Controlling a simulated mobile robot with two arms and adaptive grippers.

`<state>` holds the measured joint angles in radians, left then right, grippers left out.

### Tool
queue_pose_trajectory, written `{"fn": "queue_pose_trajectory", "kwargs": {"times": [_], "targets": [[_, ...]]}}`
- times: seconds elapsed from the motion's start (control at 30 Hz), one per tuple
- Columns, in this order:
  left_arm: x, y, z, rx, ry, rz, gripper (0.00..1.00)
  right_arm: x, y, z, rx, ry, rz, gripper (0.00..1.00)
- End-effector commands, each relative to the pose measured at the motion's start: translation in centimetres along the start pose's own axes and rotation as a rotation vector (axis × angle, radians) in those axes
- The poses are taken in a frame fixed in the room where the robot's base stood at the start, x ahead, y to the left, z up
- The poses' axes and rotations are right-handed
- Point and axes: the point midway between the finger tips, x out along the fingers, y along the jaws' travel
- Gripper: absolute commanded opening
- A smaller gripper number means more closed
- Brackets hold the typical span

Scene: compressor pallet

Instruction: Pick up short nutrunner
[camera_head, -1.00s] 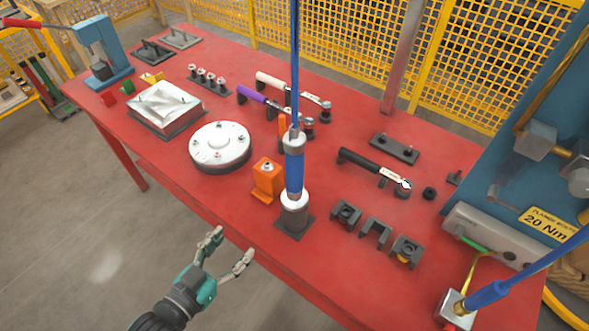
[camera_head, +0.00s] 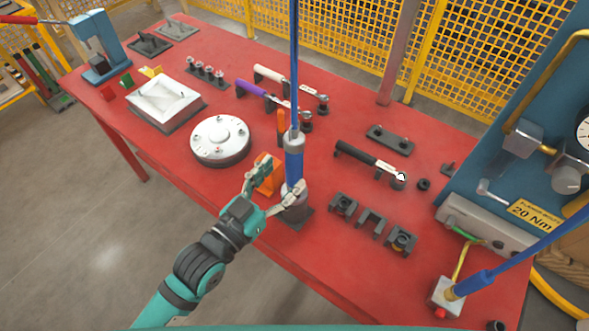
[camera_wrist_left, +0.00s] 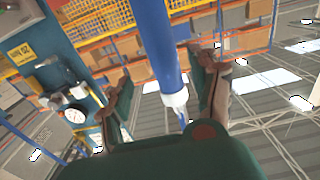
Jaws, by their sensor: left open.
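A blue nutrunner (camera_head: 293,160) with a grey collar stands upright in a dark holder (camera_head: 297,224) near the front edge of the red table. A blue line runs up from its top. My left gripper (camera_head: 284,176) is open at the nutrunner, with one finger on the far-left side near the orange block and the other across its lower grey part. In the left wrist view the blue nutrunner body (camera_wrist_left: 158,45) lies between the open fingers (camera_wrist_left: 163,68). I cannot tell whether they touch it. My right gripper is not in view.
An orange block (camera_head: 268,176) and a round white-topped part (camera_head: 220,140) stand left of the nutrunner. Black fixtures (camera_head: 371,222) and a black-handled wrench (camera_head: 365,157) are to the right. Another blue-handled tool (camera_head: 476,285) is at lower right.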

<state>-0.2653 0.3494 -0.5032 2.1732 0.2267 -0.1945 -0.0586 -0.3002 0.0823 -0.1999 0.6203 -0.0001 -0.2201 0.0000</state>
Motion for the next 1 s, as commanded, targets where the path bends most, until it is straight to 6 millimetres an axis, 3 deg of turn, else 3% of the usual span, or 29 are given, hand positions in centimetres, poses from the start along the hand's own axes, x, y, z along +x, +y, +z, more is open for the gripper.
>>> {"fn": "queue_pose_trajectory", "kwargs": {"times": [0.17, 0.5, 0.77, 1.0], "targets": [[1.2, -0.1, -0.2, 0.0, 0.0, 0.0, 0.62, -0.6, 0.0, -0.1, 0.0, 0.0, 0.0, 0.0], [5.6, -0.6, -0.3, -0.001, 0.001, 0.0, 0.62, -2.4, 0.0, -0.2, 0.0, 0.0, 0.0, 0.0], [5.8, -0.6, -0.1, 0.0, 0.0, 0.001, 0.62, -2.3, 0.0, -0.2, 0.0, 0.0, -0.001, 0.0], [5.7, -0.6, -0.1, 0.0, 0.0, 0.0, 0.32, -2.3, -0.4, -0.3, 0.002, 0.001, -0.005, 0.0]]}}
